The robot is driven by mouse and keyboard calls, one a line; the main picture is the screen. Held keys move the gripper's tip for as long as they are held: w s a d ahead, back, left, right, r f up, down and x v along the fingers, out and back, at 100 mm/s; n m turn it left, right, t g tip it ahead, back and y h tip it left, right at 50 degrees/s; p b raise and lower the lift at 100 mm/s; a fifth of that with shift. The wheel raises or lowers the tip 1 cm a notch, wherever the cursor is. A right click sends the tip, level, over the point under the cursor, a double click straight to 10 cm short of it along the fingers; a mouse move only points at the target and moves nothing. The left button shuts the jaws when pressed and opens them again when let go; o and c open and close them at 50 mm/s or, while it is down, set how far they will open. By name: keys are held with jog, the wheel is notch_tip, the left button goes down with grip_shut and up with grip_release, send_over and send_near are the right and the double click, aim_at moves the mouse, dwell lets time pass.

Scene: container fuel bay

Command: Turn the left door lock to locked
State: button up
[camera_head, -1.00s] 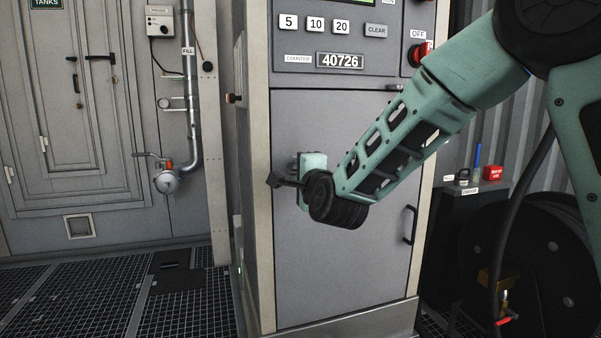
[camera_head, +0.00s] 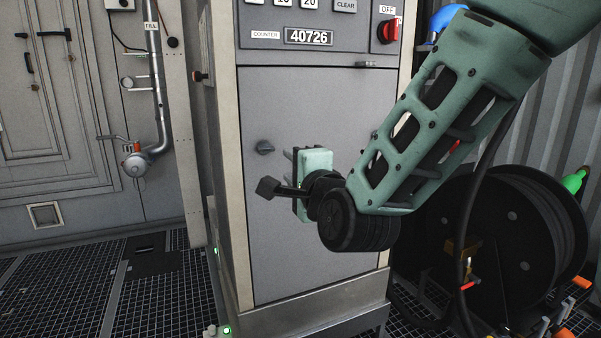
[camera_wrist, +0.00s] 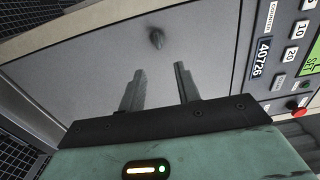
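The left door lock is a small dark knob (camera_head: 264,147) on the upper left of the grey cabinet door (camera_head: 300,255). In the wrist view, the knob (camera_wrist: 157,38) shows beyond the fingertips, roughly centred between them. My gripper (camera_head: 287,155) is to the right of the knob in the head view, its fingers pointing toward the door. In the wrist view, my gripper (camera_wrist: 159,78) is open and empty, with its two fingers spread apart. It does not touch the knob. I cannot read any lock marking.
Above the door is a panel with a counter (camera_head: 308,37) and a red OFF switch (camera_head: 387,32). My arm covers the door's right side. A hose reel (camera_head: 510,240) stands at the right. Grating floor (camera_head: 180,285) is open at the left.

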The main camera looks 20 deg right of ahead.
jog(key=s+b, duration=0.3)
jog(key=b, duration=0.3)
jog(key=shift+s, duration=0.3)
